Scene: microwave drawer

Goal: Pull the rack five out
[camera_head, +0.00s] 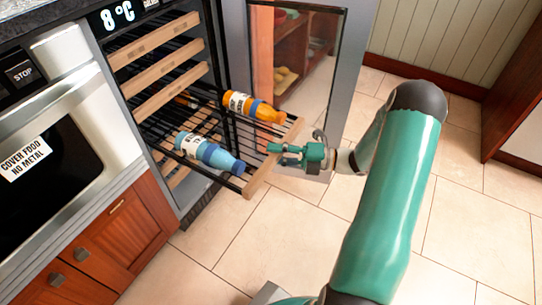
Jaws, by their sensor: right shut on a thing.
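A wine cooler with several wooden-fronted racks stands open at the upper left. One lower rack (259,179) is slid out past the others, and its wooden front edge faces my right gripper. A blue bottle (209,154) and an orange bottle (253,107) lie on this rack. My right gripper (274,148) is at the rack's wooden front, shut on it near its middle. The exact finger contact is small and partly hidden. My left gripper is not in view.
The cooler's glass door (293,60) stands open behind the rack. Other racks (165,64) stay inside above. A microwave (62,130) over a wooden cabinet (115,235) is at left. Tiled floor (265,235) in front is clear.

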